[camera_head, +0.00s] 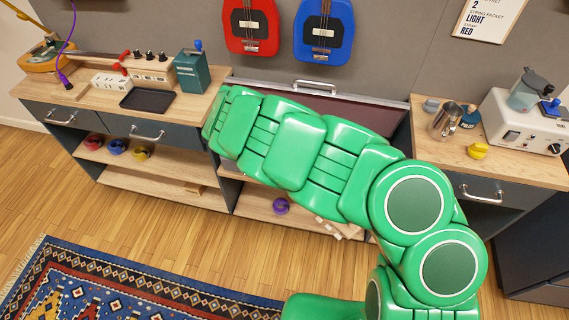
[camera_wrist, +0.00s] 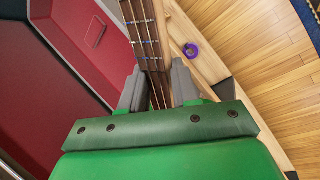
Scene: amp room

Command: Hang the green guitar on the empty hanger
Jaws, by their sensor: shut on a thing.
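In the wrist view, my gripper (camera_wrist: 158,84) is shut on a dark brown guitar neck (camera_wrist: 147,32) with strings and pale fret marks, one grey finger on each side. The neck runs up out of the picture. The guitar's body is out of view, so its colour cannot be told. In the head view, my green arm reaches across the middle, and my gripper and the held guitar are hidden behind it. A red guitar (camera_head: 252,25) and a blue guitar (camera_head: 324,30) hang on the grey wall. No empty hanger is in view.
A drawer with a maroon inside (camera_head: 340,108) stands open at the middle bench. The left worktop holds boxes and a black tray (camera_head: 148,99). The right worktop holds a metal mug (camera_head: 446,121) and a white machine (camera_head: 524,122). A patterned rug (camera_head: 130,290) lies on the wooden floor.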

